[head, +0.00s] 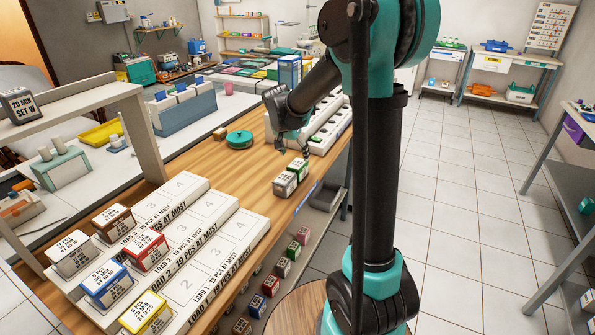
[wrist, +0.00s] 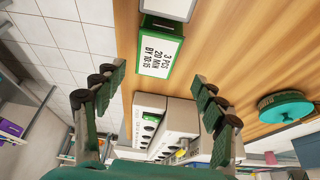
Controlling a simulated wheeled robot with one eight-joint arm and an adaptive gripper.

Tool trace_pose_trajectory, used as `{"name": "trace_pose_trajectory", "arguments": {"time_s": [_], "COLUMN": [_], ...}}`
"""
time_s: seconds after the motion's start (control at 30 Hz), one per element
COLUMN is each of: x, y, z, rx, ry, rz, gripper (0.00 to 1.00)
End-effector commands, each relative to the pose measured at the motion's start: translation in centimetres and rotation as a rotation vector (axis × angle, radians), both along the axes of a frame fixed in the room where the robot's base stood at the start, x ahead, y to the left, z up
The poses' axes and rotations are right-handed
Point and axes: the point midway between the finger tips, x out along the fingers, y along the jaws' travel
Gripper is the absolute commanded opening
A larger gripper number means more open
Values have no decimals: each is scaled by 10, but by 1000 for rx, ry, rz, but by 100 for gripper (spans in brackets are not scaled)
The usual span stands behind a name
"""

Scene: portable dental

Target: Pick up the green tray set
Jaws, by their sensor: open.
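The green tray set (head: 285,184) is a small white-labelled box with green edges on the wooden counter, near its right edge. In the wrist view its label (wrist: 160,52) reads 3 PCS, 20 MIN, BY 10:15.
White stepped racks (head: 205,245) hold several labelled boxes at the front left. A round teal lidded dish (head: 239,139) sits on the counter to the left. A white holder with dark holes (head: 325,135) stands behind the gripper. Bare wood lies left of the boxes.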

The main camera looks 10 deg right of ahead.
Motion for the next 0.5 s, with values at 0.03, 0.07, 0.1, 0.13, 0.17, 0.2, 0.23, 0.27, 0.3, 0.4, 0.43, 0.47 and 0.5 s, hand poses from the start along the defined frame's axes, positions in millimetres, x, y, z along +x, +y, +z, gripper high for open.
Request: {"name": "trace_pose_trajectory", "arguments": {"time_s": [0.03, 0.07, 0.1, 0.13, 0.17, 0.2, 0.23, 0.27, 0.3, 0.4, 0.43, 0.47, 0.5], "x": [1, 1, 2, 2, 2, 2, 2, 2, 2, 3, 5, 6, 7], "y": [-1, -1, -2, -2, -2, -3, -4, -5, -7, -10, -11, -12, -13], "z": [-4, -5, -6, -8, -9, -13, -17, -21, -27, -41, -44, -47, -51], "rx": [0, 0, 0, 0, 0, 0, 0, 0, 0, 0, 0, 0, 0], "ry": [0, 0, 0, 0, 0, 0, 0, 0, 0, 0, 0, 0, 0], "rz": [0, 0, 0, 0, 0, 0, 0, 0, 0, 0, 0, 0, 0], "gripper": [71, 71, 71, 71, 71, 71, 71, 71, 71, 71, 71, 71, 71]}}
